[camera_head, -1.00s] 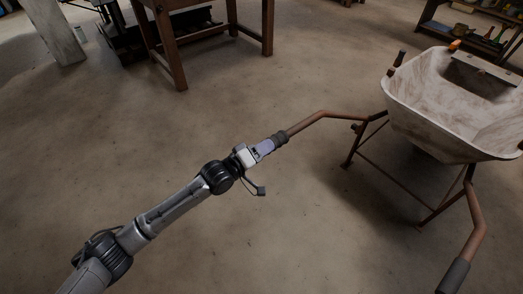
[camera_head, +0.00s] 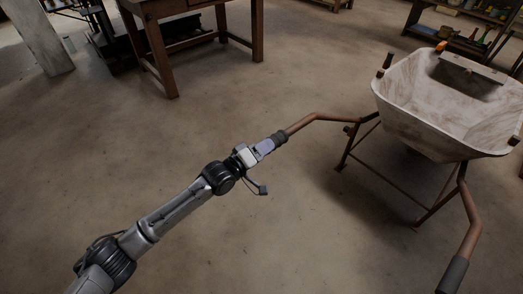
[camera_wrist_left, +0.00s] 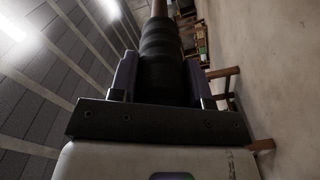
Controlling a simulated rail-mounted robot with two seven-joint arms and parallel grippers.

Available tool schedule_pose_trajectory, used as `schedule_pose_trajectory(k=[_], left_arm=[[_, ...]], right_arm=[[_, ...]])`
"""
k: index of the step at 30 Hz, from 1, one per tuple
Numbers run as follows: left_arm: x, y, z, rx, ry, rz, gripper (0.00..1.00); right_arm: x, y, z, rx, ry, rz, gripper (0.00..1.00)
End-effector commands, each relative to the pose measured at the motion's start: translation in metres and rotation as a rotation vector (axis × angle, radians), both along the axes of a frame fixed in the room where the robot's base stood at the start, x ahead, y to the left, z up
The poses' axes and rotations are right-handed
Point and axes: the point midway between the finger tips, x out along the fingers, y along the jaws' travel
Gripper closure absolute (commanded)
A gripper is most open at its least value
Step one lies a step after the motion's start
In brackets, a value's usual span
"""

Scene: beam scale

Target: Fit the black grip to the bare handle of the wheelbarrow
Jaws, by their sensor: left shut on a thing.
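The wheelbarrow (camera_head: 400,122) stands at the right with two brown handles. My left gripper (camera_head: 269,146) is shut on the black grip (camera_head: 279,138) at the end of the nearer-left handle (camera_head: 304,122). In the left wrist view the ribbed black grip (camera_wrist_left: 162,50) sits between the two fingers (camera_wrist_left: 160,82), and the brown handle (camera_wrist_left: 159,8) runs on from its far end in line with it. How far the handle reaches inside the grip is hidden. The other handle (camera_head: 471,222) has a dark grip (camera_head: 454,274) on it. My right gripper is not in view.
A wooden table (camera_head: 190,12) stands at the back left, near a pale post (camera_head: 42,38). A shelf (camera_head: 455,40) with items is at the back right. A dark-handled item (camera_head: 387,62) and an orange-tipped item (camera_head: 441,46) show at the tray's rim. The concrete floor between is clear.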

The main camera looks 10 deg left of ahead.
Motion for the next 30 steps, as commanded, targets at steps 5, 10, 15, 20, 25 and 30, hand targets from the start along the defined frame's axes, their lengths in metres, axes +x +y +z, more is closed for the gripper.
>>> schedule_pose_trajectory(k=[5, 10, 15, 20, 25, 30], left_arm=[[0.005, -0.003, 0.000, 0.000, -0.002, 0.000, 0.80], [0.009, -0.005, -0.001, 0.000, 0.000, 0.001, 0.80], [0.013, -0.009, 0.000, -0.001, -0.001, 0.000, 0.80], [0.016, -0.011, 0.000, -0.001, -0.001, 0.000, 0.80], [0.020, -0.013, 0.000, 0.000, 0.000, 0.001, 0.80], [0.021, -0.014, 0.001, 0.000, -0.001, 0.000, 0.80]], right_arm=[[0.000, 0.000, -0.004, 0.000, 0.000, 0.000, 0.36], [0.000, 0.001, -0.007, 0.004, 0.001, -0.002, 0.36], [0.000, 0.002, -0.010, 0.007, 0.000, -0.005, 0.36], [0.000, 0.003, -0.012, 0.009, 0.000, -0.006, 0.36], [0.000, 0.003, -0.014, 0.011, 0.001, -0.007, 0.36], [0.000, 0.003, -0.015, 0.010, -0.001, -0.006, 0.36]])
